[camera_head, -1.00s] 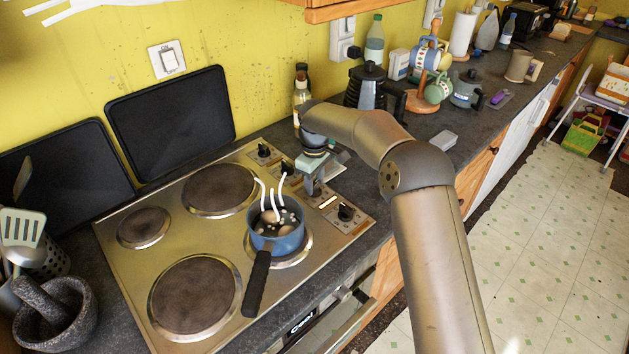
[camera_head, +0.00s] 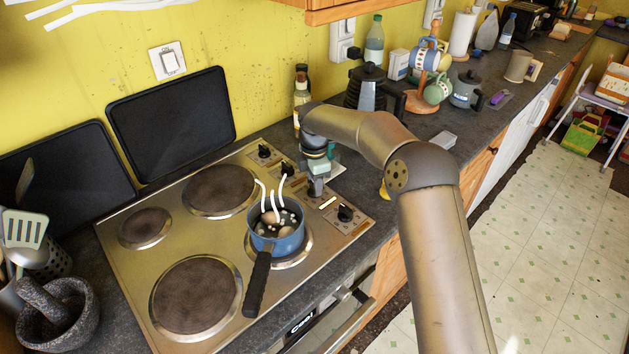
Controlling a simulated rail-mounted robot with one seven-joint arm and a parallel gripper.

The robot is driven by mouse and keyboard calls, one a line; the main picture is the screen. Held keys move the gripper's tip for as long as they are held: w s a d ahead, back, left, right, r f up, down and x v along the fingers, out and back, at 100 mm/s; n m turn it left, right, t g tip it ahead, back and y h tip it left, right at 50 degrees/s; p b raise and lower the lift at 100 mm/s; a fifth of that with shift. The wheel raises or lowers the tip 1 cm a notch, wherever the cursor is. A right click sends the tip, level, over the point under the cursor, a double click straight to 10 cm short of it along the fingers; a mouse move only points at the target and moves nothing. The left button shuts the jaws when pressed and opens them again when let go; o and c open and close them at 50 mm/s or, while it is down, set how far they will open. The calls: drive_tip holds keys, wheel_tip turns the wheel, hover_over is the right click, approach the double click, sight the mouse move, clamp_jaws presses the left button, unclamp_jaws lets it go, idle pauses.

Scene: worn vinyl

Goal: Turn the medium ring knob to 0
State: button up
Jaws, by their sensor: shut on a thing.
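My gripper (camera_head: 316,190) points down at the knob panel on the right side of the steel stove (camera_head: 120,265). It is shut on a stove knob that it mostly hides, the third from the back in the row. Other black knobs show: one at the back (camera_head: 264,150), one just behind my gripper (camera_head: 286,168), and one at the front (camera_head: 345,213). The markings are too small to read, so the knob's setting cannot be told. The hotplates differ in size; a blue pot (camera_head: 287,243) with eggs and rising steam stands on the front right one.
The pot's black handle (camera_head: 257,285) points toward the front edge. A bottle (camera_head: 301,95) and a dark moka pot (camera_head: 368,85) stand behind my arm. Black trays (camera_head: 170,112) lean on the wall. A mortar (camera_head: 58,312) and a utensil holder are at the left.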

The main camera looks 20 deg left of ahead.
drive_tip(key=shift+r+n, duration=0.1)
drive_tip(key=shift+n, duration=2.1)
drive_tip(key=shift+o, duration=0.2)
drive_tip(key=o, duration=1)
drive_tip(key=shift+c, duration=0.2)
wheel_tip(320, 180, up, 17)
drive_tip(key=shift+r+b, duration=0.15)
drive_tip(key=shift+b, duration=0.2)
